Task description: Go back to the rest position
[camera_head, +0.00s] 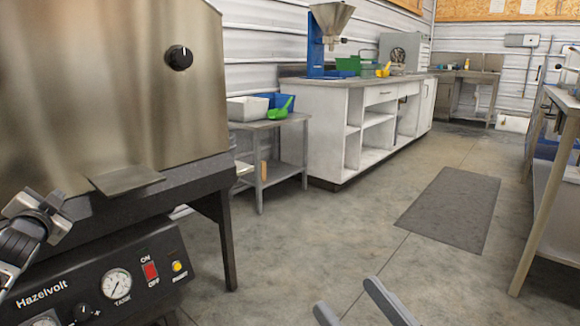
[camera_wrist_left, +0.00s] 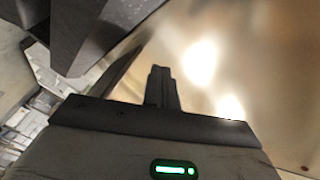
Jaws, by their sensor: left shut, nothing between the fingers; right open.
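My left gripper (camera_head: 42,212) is at the left edge of the head view, in front of the steel machine (camera_head: 110,80). In the left wrist view its fingers (camera_wrist_left: 162,75) are together with nothing between them, and a shiny metal surface (camera_wrist_left: 215,60) lies beyond them. I cannot tell whether they touch it. My right gripper (camera_head: 347,294) shows only its two fingers at the bottom of the head view. They are apart and empty, over bare floor.
The machine has a small ledge (camera_head: 125,180) and a black control panel (camera_head: 105,285). A white counter (camera_head: 330,130) stands behind. A dark mat (camera_head: 450,212) lies on open floor; a bench (camera_head: 560,150) stands right.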

